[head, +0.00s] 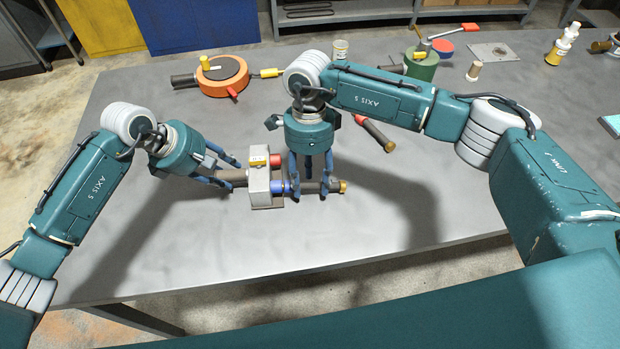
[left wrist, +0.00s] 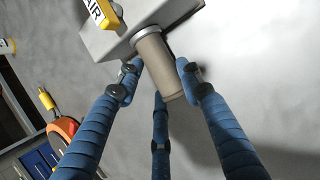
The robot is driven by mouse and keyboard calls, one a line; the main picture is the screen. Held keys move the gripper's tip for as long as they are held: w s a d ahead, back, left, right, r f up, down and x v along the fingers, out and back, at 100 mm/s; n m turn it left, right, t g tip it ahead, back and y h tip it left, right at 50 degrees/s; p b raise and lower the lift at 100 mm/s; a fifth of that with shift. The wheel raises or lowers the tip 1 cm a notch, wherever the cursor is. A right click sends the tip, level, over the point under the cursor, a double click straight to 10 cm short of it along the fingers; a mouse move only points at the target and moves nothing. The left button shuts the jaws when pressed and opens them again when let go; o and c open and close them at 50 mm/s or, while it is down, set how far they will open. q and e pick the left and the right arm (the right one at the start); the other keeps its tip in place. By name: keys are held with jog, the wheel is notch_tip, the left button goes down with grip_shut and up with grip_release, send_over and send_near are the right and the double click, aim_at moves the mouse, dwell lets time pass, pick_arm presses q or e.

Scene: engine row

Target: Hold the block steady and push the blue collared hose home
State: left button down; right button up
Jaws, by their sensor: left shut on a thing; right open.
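The light grey block (head: 262,183) stands on the table near the middle; a yellow tag reading "AIR" (left wrist: 100,12) shows on it in the left wrist view. A brown cylindrical stub (left wrist: 158,68) sticks out of its left side. My left gripper (head: 228,172) is shut on this stub. The blue collared hose (head: 333,187) lies level at the block's right side, its blue collar (head: 278,188) close against the block and its brass end facing right. My right gripper (head: 309,188) is open, pointing down, its fingers around the hose. Whether the collar is fully seated cannot be told.
A hose with a red end (head: 375,132) lies behind to the right. An orange round housing (head: 222,75) and a green cylinder (head: 421,63) stand further back. The table's front is clear.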

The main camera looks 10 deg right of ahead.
notch_tip(320, 180, up, 12)
jog(key=w, duration=0.2)
jog(key=shift+f, duration=0.1)
dwell(0.3)
pick_arm(q)
jog(key=c, duration=1)
grip_release()
jog(key=shift+c, duration=0.2)
jog(key=shift+a, duration=0.1)
